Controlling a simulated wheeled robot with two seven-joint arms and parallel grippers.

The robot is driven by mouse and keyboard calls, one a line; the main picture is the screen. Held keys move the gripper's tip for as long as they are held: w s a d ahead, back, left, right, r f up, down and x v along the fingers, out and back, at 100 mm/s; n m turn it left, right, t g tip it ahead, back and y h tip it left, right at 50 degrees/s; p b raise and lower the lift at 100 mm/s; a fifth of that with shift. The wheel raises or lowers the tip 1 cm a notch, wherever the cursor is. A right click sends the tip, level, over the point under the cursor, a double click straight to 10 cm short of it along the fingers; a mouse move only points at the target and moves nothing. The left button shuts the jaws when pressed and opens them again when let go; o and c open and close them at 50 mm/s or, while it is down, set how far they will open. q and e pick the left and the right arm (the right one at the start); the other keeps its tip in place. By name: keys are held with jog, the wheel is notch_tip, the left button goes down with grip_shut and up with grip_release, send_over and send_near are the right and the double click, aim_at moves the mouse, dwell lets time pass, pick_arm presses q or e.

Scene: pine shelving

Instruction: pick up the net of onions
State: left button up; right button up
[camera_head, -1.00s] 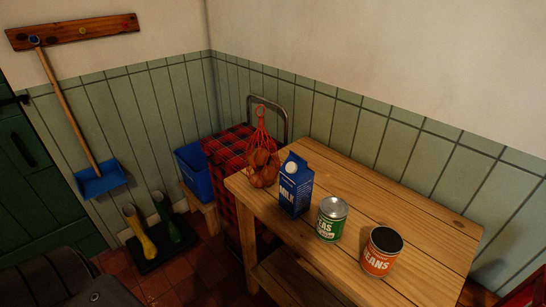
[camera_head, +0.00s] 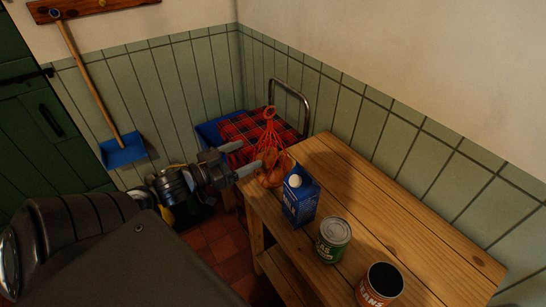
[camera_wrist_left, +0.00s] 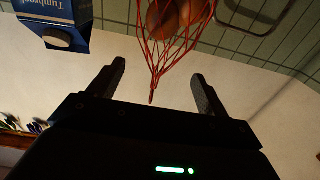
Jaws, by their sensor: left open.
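The net of onions (camera_head: 271,175) sits at the table's far left corner, its red mesh gathered upward to a loop. It also shows in the left wrist view (camera_wrist_left: 168,40), which is upside down, with the mesh tapering toward the space between the fingers. My left gripper (camera_head: 241,159) is open, just left of the net in the head view. Its fingers (camera_wrist_left: 158,72) point toward the net with nothing gripped between them; whether a fingertip touches the mesh I cannot tell. My right gripper is not in view.
A blue milk carton (camera_head: 303,205) stands close beside the net on the wooden table (camera_head: 350,190). A green peas can (camera_head: 332,242) and an orange beans can (camera_head: 379,288) stand nearer. A tartan-covered item (camera_head: 240,127) and a metal rail (camera_head: 290,90) are behind the net.

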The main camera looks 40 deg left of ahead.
aim_at(263, 146)
pick_arm(q)
jog(key=p+x, duration=0.1)
jog(key=x, duration=0.4)
jog(key=shift+w+d, duration=0.15)
jog(key=shift+w, duration=0.3)
jog(key=shift+w+r, duration=0.1)
jog(key=shift+w, duration=0.25)
jog(key=p+x, duration=0.1)
jog(key=x, duration=0.2)
jog(key=shift+w+p, duration=0.25)
jog(key=shift+p, duration=0.1)
jog(key=shift+w+d, duration=0.1)
jog(key=shift+w, duration=0.4)
jog(key=shift+c, duration=0.5)
